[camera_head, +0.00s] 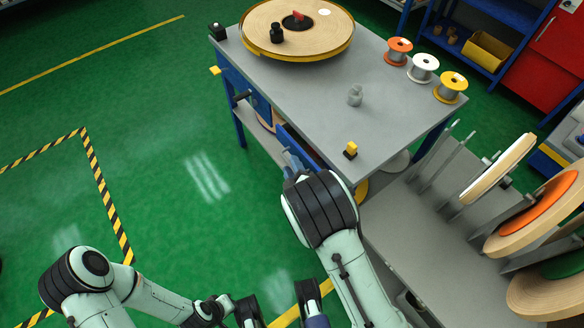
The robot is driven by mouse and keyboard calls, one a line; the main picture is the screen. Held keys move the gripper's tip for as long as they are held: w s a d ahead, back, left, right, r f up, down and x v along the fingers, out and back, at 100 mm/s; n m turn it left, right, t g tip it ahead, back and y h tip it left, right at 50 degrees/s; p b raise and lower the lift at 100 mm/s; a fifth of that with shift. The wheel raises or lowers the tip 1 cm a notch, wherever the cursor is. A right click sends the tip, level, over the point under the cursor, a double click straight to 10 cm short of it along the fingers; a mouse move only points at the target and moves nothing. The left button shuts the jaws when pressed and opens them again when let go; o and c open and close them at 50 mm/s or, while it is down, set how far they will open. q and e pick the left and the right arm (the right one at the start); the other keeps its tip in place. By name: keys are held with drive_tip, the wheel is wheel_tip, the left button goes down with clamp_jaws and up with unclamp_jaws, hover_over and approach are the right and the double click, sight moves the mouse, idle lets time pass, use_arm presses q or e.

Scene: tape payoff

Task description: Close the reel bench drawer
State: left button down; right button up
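The reel bench (320,85) is a grey-topped table with blue legs and blue fronts on its left side. A blue drawer panel (298,147) juts out from that side, near the bench's front end, so the drawer appears open. My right arm reaches up from the bottom, and its dark-banded joint hides much of the area. My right gripper (291,161) is at the drawer panel, mostly hidden; contact and finger opening are unclear. My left gripper (246,311) is low at the bottom edge, away from the bench and partly cut off; its opening is unclear.
A rack of big reels (430,235) stands right. Green floor (180,130) left of the bench is clear.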

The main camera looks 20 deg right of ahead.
sight(306, 164)
drive_tip(key=shift+w, duration=0.1)
clamp_jaws()
drive_tip(key=shift+w+d, duration=0.25)
drive_tip(key=shift+d, duration=0.45)
drive_tip(key=shift+w+d, duration=0.2)
drive_tip(key=shift+d, duration=0.45)
drive_tip(key=shift+w+d, duration=0.25)
drive_tip(key=shift+d, duration=0.45)
unclamp_jaws()
drive_tip(key=shift+d, duration=0.1)
